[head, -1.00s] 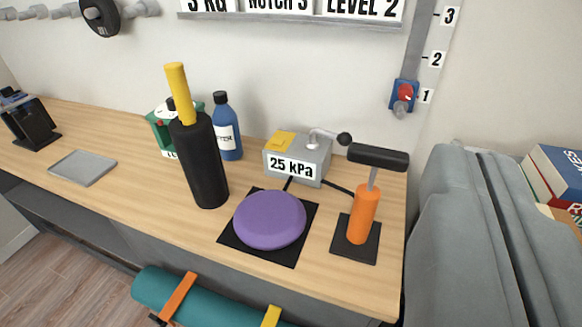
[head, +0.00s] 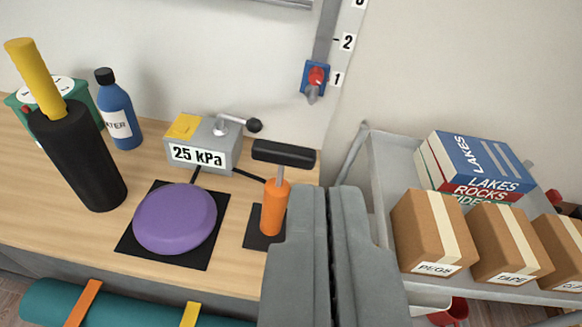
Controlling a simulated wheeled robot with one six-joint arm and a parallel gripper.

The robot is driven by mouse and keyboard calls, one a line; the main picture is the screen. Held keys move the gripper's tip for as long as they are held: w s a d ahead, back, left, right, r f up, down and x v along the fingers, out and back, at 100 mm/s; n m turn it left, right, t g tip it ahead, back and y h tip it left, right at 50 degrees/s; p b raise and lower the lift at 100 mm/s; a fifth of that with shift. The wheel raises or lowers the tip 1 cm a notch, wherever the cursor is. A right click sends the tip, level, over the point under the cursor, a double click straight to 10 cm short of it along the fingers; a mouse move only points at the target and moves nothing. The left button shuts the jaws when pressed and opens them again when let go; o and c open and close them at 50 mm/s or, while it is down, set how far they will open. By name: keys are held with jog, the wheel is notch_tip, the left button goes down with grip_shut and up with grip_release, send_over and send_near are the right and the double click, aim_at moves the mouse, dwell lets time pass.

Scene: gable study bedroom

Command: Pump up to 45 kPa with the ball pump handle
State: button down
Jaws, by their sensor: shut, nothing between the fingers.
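The ball pump (head: 274,207) has an orange barrel on a black base near the right end of the desk. Its black T-shaped handle (head: 284,153) stands up on a short grey rod. A grey gauge box (head: 222,141) behind it reads 25 kPa and has a lever with a black knob. A purple cushion (head: 175,219) lies on a black mat left of the pump, with black hoses behind it. My grey gripper (head: 328,198) is shut and empty. In the picture it is just right of the pump, overlapping the edge of the pump's base, and apart from the handle.
A black cylinder with a yellow rod (head: 85,165), a blue bottle (head: 118,112) and a green device (head: 90,97) stand at left. A blue-and-red wall switch (head: 314,80) is above the desk's right end. A shelf at right holds cardboard boxes (head: 433,232) and books (head: 480,165).

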jog(key=w+f+n+g, duration=0.2)
jog(key=w+n+g, duration=0.4)
jog(key=w, duration=0.5)
jog(key=n+g+y, duration=0.1)
jog(key=n+g, duration=0.7)
jog(key=g, duration=0.1)
send_near(290, 149)
jog(key=shift+r, duration=0.25)
jog(key=shift+f, duration=0.1)
jog(key=shift+w+a+f, duration=0.1)
jog(key=shift+a+f, duration=0.05)
jog(key=shift+f, duration=1.5)
jog(key=shift+a+f, duration=0.15)
jog(key=shift+f, duration=1.55)
jog(key=shift+f, duration=0.15)
